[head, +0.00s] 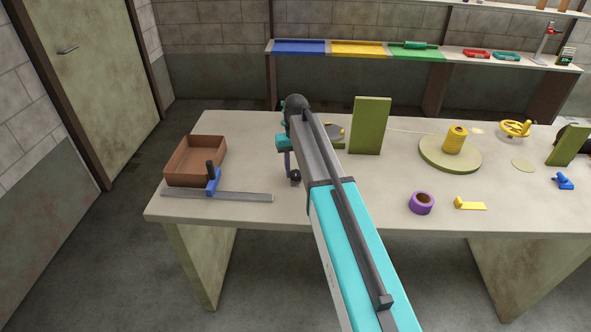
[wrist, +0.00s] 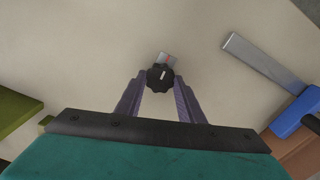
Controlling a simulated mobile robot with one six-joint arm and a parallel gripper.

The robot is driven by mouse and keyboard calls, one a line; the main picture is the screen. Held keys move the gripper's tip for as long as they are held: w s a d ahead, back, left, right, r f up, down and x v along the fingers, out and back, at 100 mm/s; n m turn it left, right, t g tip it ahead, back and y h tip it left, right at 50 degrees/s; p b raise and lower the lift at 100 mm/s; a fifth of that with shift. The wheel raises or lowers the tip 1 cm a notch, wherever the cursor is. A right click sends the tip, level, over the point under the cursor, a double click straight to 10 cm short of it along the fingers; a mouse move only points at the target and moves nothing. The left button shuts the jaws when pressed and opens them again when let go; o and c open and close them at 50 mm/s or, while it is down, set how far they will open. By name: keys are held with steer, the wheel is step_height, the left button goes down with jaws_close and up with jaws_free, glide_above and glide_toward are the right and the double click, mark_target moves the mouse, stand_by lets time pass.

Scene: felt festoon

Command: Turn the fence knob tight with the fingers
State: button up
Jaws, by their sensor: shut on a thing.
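The fence knob (wrist: 160,77) is a black, lobed knob with a white mark on its top. It sits at the tips of my gripper (wrist: 160,82) in the wrist view, with one purple-grey finger on each side. My fingers are shut on it. A small grey metal piece with a red mark (wrist: 168,57) shows just beyond the knob. In the head view the dark knob (head: 295,176) is small, low above the table beside my gripper (head: 291,166), which my arm partly hides.
A steel bar with a blue clamp (head: 213,182) lies left of my gripper, before a brown box (head: 196,158). A green upright block (head: 370,125) stands to the right. A purple tape roll (head: 421,203) and yellow piece (head: 469,203) lie farther right. Table front-centre is clear.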

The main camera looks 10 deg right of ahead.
mark_target(296, 173)
steer(key=shift+m, duration=0.5)
steer(key=o, duration=1.1)
steer(key=shift+c, duration=0.2)
steer(key=shift+r, duration=0.1)
step_height(296, 173, up, 14)
steer(key=p, duration=0.8)
steer(key=shift+f, duration=0.2)
